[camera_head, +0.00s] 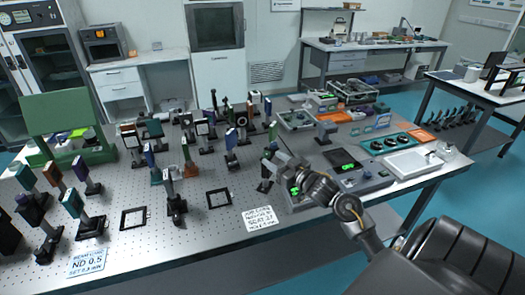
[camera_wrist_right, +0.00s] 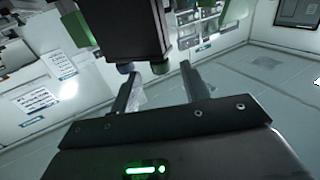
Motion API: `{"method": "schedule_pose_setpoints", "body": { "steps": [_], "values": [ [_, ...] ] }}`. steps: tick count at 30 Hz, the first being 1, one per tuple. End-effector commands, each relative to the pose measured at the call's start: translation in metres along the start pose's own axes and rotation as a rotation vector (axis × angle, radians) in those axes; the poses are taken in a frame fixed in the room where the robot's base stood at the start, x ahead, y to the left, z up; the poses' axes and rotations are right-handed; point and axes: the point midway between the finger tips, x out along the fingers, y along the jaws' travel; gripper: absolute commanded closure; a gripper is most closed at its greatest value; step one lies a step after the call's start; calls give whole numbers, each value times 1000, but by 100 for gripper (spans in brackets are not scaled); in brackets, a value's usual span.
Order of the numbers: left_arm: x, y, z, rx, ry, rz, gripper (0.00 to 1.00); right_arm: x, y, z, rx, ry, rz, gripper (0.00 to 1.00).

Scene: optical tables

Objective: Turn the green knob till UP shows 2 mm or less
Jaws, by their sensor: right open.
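In the right wrist view a dark block (camera_wrist_right: 128,28) has two small knobs on its near end: a green knob (camera_wrist_right: 160,68) and a blue one (camera_wrist_right: 125,68). My right gripper (camera_wrist_right: 160,72) is open, with one finger on each side of the green knob. I cannot tell whether either finger touches it. In the head view my right gripper (camera_head: 268,160) is over the optical table among the mounts, and the green knob cannot be made out. A box with a dark screen (camera_head: 347,166) shows green digits too small to read. My left gripper is not in view.
Several post-mounted optics stand on the perforated table (camera_head: 150,225), close to my right gripper. A white printed card (camera_head: 259,218) lies at the front.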

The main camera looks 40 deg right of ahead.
Motion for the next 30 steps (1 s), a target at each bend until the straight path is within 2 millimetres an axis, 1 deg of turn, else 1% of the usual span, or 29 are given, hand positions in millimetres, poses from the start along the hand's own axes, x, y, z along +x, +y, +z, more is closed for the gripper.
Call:
{"method": "schedule_pose_setpoints", "body": {
  "steps": [1, 3, 9, 15, 23, 30],
  "values": [
    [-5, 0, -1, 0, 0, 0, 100, 11, 0, -4, 2, 2, -1, 54],
    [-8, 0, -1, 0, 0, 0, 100, 24, 0, -4, 2, 2, 1, 54],
    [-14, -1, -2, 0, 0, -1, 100, 52, 0, -2, 2, 1, 0, 54],
    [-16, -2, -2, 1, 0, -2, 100, 63, 0, -1, 0, 1, -1, 54],
    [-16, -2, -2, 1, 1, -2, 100, 64, 0, 0, -1, 0, -1, 54],
    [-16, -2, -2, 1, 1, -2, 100, 64, 0, 0, -1, 0, -1, 86]
  ]
}}
